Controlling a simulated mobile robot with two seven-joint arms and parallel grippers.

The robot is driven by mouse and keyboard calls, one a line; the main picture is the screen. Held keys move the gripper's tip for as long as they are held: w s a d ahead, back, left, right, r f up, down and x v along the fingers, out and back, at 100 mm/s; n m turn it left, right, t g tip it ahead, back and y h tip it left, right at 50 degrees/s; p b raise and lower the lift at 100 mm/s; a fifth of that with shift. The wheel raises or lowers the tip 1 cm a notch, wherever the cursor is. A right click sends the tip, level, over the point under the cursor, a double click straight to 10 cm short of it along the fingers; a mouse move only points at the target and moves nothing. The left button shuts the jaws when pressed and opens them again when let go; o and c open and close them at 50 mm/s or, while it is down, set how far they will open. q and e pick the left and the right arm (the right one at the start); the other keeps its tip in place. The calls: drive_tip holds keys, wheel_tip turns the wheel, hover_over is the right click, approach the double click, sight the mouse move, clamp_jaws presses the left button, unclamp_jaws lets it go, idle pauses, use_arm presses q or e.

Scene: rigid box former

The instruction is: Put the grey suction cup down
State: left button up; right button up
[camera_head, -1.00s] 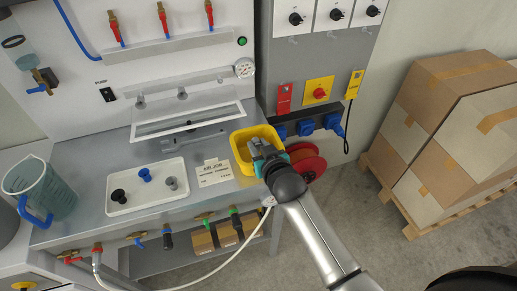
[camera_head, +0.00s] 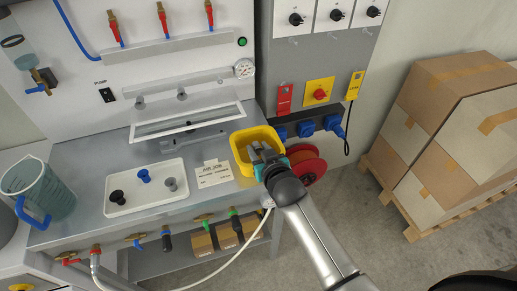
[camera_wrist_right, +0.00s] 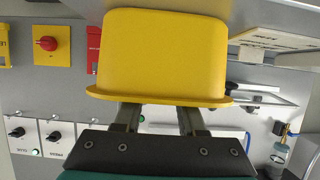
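The grey suction cup (camera_head: 170,184) stands in the white tray (camera_head: 118,210) on the bench, right of a blue cup (camera_head: 144,176) and a black cup (camera_head: 117,196). My right gripper (camera_head: 262,150) is at the yellow bin (camera_head: 240,158), to the right of the tray and apart from the grey cup. In the right wrist view its two fingers (camera_wrist_right: 158,117) stand apart, with nothing visible between them. Their tips are hidden behind the rim of the yellow bin (camera_wrist_right: 165,55). My left gripper is out of view.
A red reel (camera_head: 308,165) is right of the bin. A measuring jug (camera_head: 45,192) stands at the bench's left. Valves (camera_head: 165,238) line the front edge. Stacked cartons (camera_head: 450,120) are at the right.

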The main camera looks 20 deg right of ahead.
drive_tip(key=shift+o, duration=0.9)
drive_tip(key=shift+s+f, duration=0.25)
drive_tip(key=shift+f, duration=0.1)
drive_tip(key=shift+r, duration=0.1)
drive_tip(key=shift+r+p, duration=0.35)
drive_tip(key=shift+r, duration=0.05)
drive_tip(key=shift+s+a+r, duration=0.1)
drive_tip(key=shift+s+r, duration=0.15)
drive_tip(key=shift+r, duration=0.05)
drive_tip(key=p+v, duration=0.2)
drive_tip(key=v, duration=0.9)
drive_tip(key=shift+r, duration=0.3)
